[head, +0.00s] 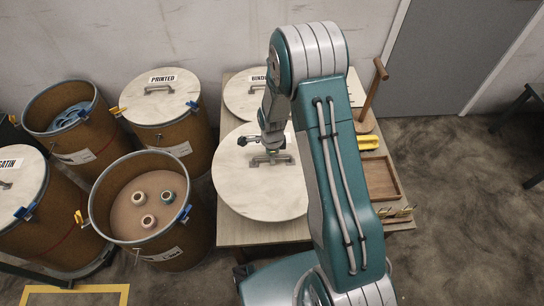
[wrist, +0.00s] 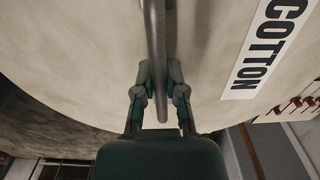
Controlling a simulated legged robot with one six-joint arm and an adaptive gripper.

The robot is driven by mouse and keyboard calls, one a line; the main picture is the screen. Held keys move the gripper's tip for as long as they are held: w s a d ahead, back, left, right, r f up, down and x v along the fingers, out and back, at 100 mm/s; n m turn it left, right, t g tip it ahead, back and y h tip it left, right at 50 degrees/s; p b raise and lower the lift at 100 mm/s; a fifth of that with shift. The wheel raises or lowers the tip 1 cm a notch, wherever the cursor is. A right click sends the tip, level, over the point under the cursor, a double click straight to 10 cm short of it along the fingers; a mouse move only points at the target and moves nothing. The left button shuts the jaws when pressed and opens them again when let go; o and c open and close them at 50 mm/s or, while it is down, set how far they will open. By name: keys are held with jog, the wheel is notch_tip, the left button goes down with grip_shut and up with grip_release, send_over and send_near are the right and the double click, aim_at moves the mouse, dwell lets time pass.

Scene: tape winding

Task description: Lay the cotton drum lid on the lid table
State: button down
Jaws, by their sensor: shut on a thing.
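The cotton drum lid (head: 245,190) is a large pale disc over the lid table (head: 240,233), partly behind my arm in the head view. The wrist view shows its COTTON label on the lid (wrist: 222,60). My gripper (head: 270,152) is at the lid's handle (head: 284,160). In the wrist view my gripper (wrist: 162,92) is shut on the handle bar (wrist: 155,45), one finger on each side. The lid looks about level, and its left edge reaches slightly past the table's left edge. I cannot tell whether it touches the tabletop.
A second lid, marked BIND (head: 240,98), lies at the table's back. A wooden tray (head: 380,178), a yellow item (head: 368,142) and a wooden post (head: 372,95) occupy the right side. An open drum with spools (head: 128,215) and other drums stand left. Floor at right is clear.

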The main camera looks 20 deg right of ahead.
jog(key=shift+f, duration=8.25)
jog(key=c, duration=0.6)
grip_release()
jog(key=shift+c, duration=0.2)
notch_tip(320, 180, up, 12)
jog(key=shift+w+f, duration=0.1)
